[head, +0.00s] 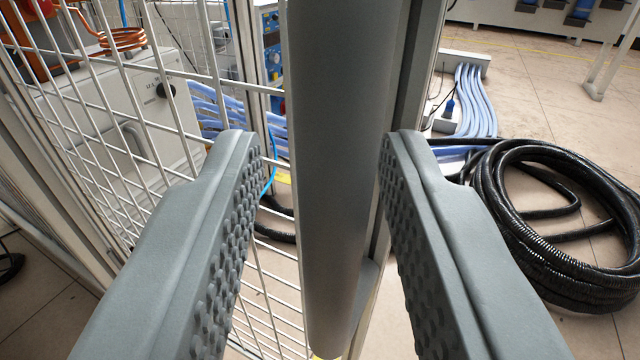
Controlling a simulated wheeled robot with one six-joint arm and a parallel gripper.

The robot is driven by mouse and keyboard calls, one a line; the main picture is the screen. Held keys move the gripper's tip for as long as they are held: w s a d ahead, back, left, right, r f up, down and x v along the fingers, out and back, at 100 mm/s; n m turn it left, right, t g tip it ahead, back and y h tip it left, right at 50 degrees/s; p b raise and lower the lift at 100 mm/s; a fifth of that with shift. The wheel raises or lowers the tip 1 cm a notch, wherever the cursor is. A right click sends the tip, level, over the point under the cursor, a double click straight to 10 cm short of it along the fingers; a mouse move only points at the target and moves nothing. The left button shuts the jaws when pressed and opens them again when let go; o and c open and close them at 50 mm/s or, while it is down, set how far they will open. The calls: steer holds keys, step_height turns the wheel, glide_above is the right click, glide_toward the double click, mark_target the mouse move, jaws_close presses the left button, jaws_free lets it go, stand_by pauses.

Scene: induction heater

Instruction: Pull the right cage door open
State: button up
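A thick grey vertical handle (332,230) runs down the middle of the head view. It stands in front of the grey frame post (408,70) of the cage door, whose white wire mesh (150,72) spreads to the left. My gripper (318,145) is open, with one studded grey finger on each side of the handle. The left finger is clearly apart from the handle. The right fingertip appears close to its right edge; I cannot tell whether they touch. The top of the handle is out of view.
Behind the mesh stand a light grey machine box (125,115) and an orange-copper coil (122,40). On the right, a coiled black hose (560,265) lies on the tiled floor (540,90), near several light-blue hoses (475,95). Open floor lies beyond them.

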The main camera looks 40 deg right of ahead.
steer(key=shift+s, duration=0.1)
steer(key=v, duration=1.7)
steer(key=shift+a, duration=0.15)
steer(key=w+a+r+t+y, duration=0.1)
steer(key=w+r+y, duration=0.15)
steer(key=r, duration=0.55)
steer(key=w+a+r+y, duration=0.1)
steer(key=w+r, duration=0.2)
steer(key=r, duration=0.4)
steer(key=s+r+n+t+y, duration=0.1)
steer(key=s+r+y, duration=0.1)
steer(key=r, duration=0.7)
steer(key=s+r+n+t+y, duration=0.1)
steer(key=s+r+y, duration=0.15)
steer(key=r, duration=0.65)
steer(key=s+d+r+n+y, duration=0.1)
steer(key=s+r+n, duration=0.4)
steer(key=s+r, duration=1.8)
steer(key=s+y, duration=0.1)
steer(key=s, duration=0.2)
steer(key=shift+d+r+y, duration=0.25)
steer(key=shift+y, duration=0.15)
